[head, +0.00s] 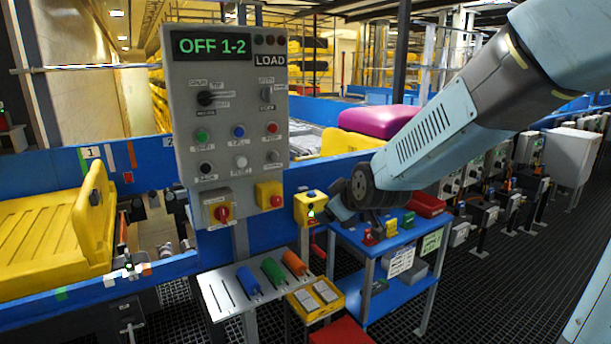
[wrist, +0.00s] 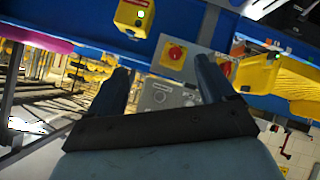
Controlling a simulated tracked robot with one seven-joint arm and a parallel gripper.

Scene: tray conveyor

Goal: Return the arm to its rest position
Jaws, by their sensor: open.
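My arm reaches in from the upper right of the head view, its forearm sloping down to the left. Its end is beside the yellow button box (head: 311,208), above the blue side table (head: 385,242). In the wrist view my gripper (wrist: 162,76) is open, with its two dark fingers spread apart and nothing between them. In the head view the fingers are small and hard to make out against the end of the arm.
A grey control panel (head: 229,122) reading "OFF 1-2" stands left of my arm. A tool shelf (head: 222,296) with coloured handles is below it. A yellow tray (head: 45,240) sits on the conveyor at left. Small coloured items crowd the side table. Grated floor (head: 500,270) is open at right.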

